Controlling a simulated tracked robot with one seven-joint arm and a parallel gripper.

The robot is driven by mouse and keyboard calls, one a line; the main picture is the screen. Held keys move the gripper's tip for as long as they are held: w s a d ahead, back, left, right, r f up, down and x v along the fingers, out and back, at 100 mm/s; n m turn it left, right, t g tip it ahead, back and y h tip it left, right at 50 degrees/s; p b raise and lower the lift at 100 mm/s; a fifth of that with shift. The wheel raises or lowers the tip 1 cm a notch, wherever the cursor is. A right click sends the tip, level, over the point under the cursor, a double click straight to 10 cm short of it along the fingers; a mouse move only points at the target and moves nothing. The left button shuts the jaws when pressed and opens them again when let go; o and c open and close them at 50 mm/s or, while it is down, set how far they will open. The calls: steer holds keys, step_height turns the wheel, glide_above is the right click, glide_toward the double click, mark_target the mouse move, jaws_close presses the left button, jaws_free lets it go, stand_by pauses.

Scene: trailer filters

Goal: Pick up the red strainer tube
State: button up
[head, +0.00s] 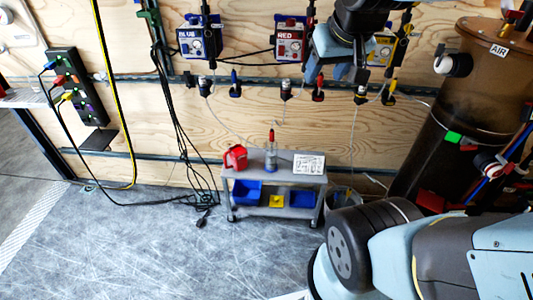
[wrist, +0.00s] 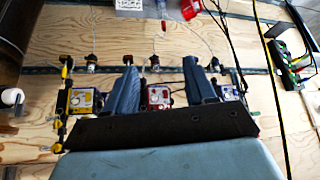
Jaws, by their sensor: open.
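A small red-topped fitting (head: 318,90) hangs on the wall rail below the red-labelled box (head: 290,40). Beside it hangs a clear bulb-like fitting (head: 286,90), which also shows in the wrist view (wrist: 155,64). I cannot tell for sure which is the red strainer tube. A clear upright tube with a red tip (head: 271,155) stands on the grey cart. My gripper (head: 342,74) is open and empty in front of the wall, right of the red-labelled box. In the wrist view its blue fingers (wrist: 162,80) frame that box and the clear fitting.
The cart (head: 272,211) carries a red container (head: 236,157), a white printed sheet (head: 309,164) and blue bins (head: 247,190) below. Blue-labelled (head: 199,38) and yellow boxes flank the red one. A brown AIR tank (head: 462,105) stands right. Cables hang left; the floor at front left is clear.

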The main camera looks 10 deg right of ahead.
steer(key=w+f+t, duration=0.1)
steer(key=w+f, duration=0.3)
steer(key=w, duration=0.6)
steer(key=w+f+t, duration=0.2)
steer(key=w+f, duration=0.1)
steer(key=w, duration=0.7)
steer(key=n+t+y, duration=0.1)
steer(key=t, duration=0.5)
glide_above(272, 134)
steer(key=s+a, duration=0.2)
steer(key=s, duration=0.4)
step_height(272, 134, down, 27)
steer(key=s+f+m+t+h, duration=0.1)
steer(key=s+f, duration=0.2)
steer(key=f, duration=0.4)
steer(key=s+f+m+t+h, duration=0.15)
steer(key=s+f, duration=0.25)
steer(key=f, duration=0.4)
steer(key=shift+n+y, duration=0.35)
steer(key=w, duration=0.3)
steer(key=w+d, duration=0.1)
steer(key=w, duration=0.4)
steer(key=shift+w+d+r, duration=0.15)
steer(key=shift+w, duration=0.25)
steer(key=shift+w+d, duration=0.25)
steer(key=shift+w, duration=1.1)
steer(key=shift+w+d, duration=0.2)
steer(key=shift+w, duration=1.1)
